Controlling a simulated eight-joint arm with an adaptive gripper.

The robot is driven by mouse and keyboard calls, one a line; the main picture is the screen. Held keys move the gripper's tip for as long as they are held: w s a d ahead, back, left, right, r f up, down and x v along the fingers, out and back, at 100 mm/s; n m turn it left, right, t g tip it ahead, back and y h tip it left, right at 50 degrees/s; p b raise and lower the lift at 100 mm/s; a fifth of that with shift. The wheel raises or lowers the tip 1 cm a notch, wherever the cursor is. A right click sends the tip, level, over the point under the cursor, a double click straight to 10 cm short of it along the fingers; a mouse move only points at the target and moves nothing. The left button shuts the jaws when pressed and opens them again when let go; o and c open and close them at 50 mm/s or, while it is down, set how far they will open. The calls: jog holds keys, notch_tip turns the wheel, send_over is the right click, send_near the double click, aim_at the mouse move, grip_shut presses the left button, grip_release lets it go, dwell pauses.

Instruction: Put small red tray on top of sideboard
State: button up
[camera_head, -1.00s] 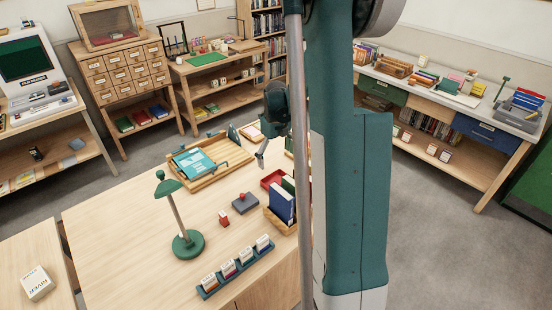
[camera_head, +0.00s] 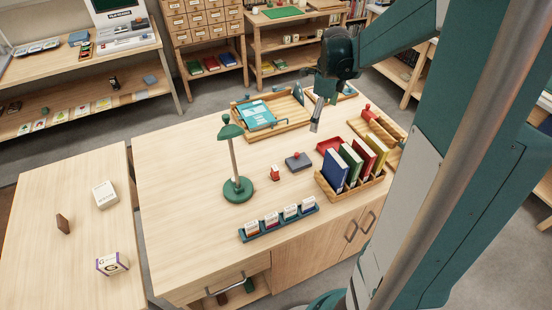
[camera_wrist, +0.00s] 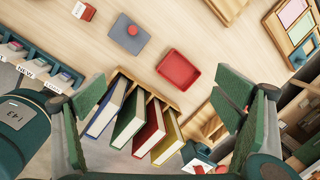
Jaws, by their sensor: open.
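The small red tray (camera_head: 328,145) lies empty on the wooden cabinet-table, behind the book rack; in the wrist view the tray (camera_wrist: 178,70) is just beyond the row of books. My gripper (camera_head: 317,118) is above the table, to the left of and over the tray's far side. In the wrist view its green-padded fingers (camera_wrist: 162,90) are spread wide with nothing between them. The long drawer unit at right, probably the sideboard, is mostly hidden by my arm now.
Four-coloured books (camera_head: 358,160) stand upright in a wooden rack close to the tray. A grey pad with a red knob (camera_head: 298,161), a green lamp (camera_head: 237,185) and a wooden tray with a teal folder (camera_head: 260,115) stand nearby.

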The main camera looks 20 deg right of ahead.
jog(key=s+a+r+n+t, duration=0.1)
jog(key=s+a+r+n, duration=0.4)
jog(key=a+n, duration=0.25)
jog(key=s+a+r+n+t, duration=0.2)
jog(key=s+a+r+n, duration=0.3)
jog(key=a, duration=0.4)
jog(key=s+a+n+t, duration=0.2)
jog(key=s+a+n, duration=0.9)
jog(key=n, duration=0.4)
jog(key=shift+a+r+n+t+y, duration=0.3)
jog(key=shift+a+r+n+t, duration=0.1)
jog(key=shift+a, duration=0.15)
